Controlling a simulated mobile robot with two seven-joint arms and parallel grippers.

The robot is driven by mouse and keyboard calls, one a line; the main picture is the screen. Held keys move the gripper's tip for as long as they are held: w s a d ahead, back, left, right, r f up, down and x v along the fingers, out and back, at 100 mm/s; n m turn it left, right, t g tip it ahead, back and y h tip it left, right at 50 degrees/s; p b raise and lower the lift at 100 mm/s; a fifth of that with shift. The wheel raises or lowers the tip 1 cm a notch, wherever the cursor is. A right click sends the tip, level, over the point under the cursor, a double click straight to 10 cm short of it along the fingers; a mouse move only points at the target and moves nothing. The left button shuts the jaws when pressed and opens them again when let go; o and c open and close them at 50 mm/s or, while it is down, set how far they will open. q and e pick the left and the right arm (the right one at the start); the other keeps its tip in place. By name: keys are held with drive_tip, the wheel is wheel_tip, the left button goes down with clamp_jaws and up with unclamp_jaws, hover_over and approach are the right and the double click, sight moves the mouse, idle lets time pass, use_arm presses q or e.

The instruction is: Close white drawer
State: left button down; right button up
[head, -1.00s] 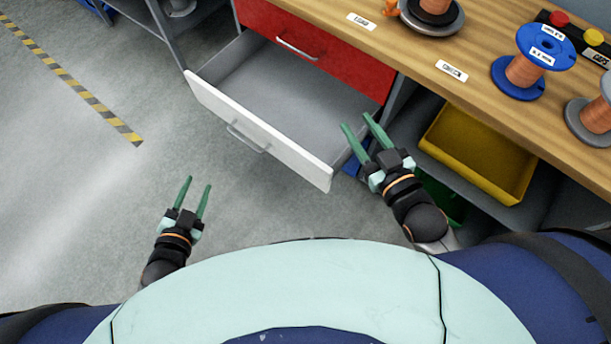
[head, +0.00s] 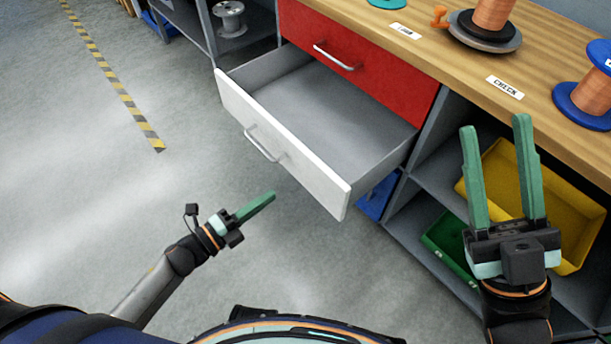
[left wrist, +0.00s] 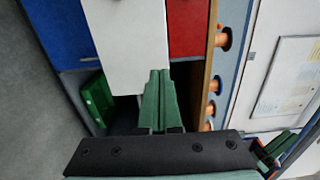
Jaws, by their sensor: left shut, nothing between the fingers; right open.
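The white drawer (head: 282,139) is pulled out below the shut red drawer (head: 363,62), and its inside looks empty. Its front carries a metal bar handle (head: 264,144). My left gripper (head: 270,197) is shut and empty, in front of the drawer and apart from it in the head view. In the left wrist view the white drawer front (left wrist: 124,45) lies just beyond the shut left fingers (left wrist: 158,90). My right gripper (head: 497,128) is open and empty, to the right of the drawer, in front of the shelves.
A wooden worktop (head: 455,62) with wire spools (head: 590,95) runs above the drawers. The floor at left is clear.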

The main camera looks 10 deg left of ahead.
sight(313, 166)
use_arm(q)
drive_tip(key=b+x, duration=0.1)
drive_tip(key=x, duration=1)
drive_tip(key=shift+d+b, duration=0.1)
drive_tip(key=shift+b, duration=0.3)
use_arm(e)
wheel_tip(313, 166, down, 2)
drive_tip(key=shift+w+f+m, duration=0.1)
drive_tip(key=shift+m, duration=0.2)
